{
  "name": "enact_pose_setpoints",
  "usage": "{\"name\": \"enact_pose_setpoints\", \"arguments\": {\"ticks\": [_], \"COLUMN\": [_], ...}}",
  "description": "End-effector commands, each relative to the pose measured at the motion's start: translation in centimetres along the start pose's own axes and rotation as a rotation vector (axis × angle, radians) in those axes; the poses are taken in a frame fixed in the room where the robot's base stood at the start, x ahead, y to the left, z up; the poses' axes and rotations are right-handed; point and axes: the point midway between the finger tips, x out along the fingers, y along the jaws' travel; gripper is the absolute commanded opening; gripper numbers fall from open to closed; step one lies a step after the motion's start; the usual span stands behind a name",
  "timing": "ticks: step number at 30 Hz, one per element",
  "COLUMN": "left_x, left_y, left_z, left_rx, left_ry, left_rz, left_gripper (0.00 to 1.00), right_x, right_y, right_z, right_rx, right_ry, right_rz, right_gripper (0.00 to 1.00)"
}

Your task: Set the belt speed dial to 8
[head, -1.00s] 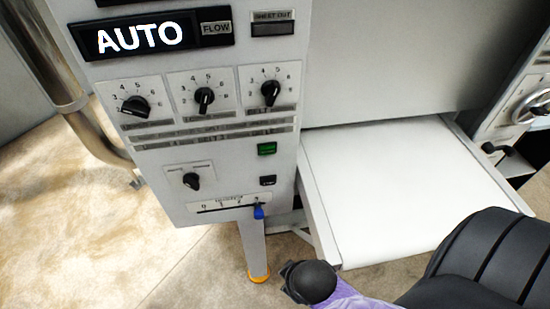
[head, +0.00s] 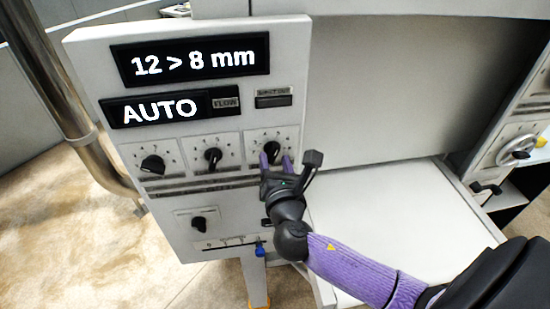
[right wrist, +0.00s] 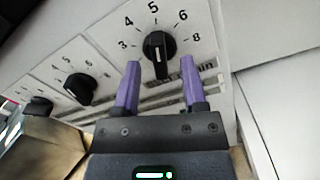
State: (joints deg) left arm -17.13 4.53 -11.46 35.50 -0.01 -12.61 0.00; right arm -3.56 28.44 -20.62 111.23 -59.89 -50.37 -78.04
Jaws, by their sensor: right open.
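The rightmost of three black dials (head: 272,146) on the control panel has an m/min label, part hidden. In the right wrist view this dial (right wrist: 159,46) has a number scale reading 3, 4, 5, 6 and 8, and its white mark points up, near 5. My right gripper (head: 275,159) is open in front of the panel, its purple fingers around the dial's lower side. In the right wrist view the right gripper (right wrist: 160,65) has one fingertip to each side, just below the knob, with gaps on both sides. My left gripper is not in view.
Two similar dials, the middle one (head: 213,158) and the left one (head: 152,164), sit left of it. A display (head: 190,60) reads 12 > 8 mm, another (head: 160,110) AUTO. A blue-tipped slider (head: 260,249) is below. A white belt table (head: 400,200) lies right.

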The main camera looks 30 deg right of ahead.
Motion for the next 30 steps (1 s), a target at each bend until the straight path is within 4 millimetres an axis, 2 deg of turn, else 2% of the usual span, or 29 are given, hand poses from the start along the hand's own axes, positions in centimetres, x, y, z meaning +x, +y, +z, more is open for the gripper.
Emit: {"name": "enact_pose_setpoints", "arguments": {"ticks": [9, 11, 17, 30], "left_x": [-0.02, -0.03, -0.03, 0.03], "left_y": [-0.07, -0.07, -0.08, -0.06], "left_z": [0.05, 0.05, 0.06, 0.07], "left_rx": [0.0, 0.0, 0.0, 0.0], "left_ry": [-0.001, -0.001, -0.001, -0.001], "left_rz": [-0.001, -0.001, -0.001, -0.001], "left_gripper": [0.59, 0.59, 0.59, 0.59], "right_x": [0.58, 0.58, 0.56, 0.54], "right_y": [-0.02, -0.02, -0.02, -0.03], "right_z": [-0.01, -0.01, -0.01, -0.04], "right_rx": [0.002, 0.002, 0.003, 0.03], "right_ry": [0.001, 0.001, 0.001, 0.001], "right_rz": [0.0, 0.0, -0.001, -0.002], "right_gripper": [0.54, 0.44, 0.01, 0.0]}}
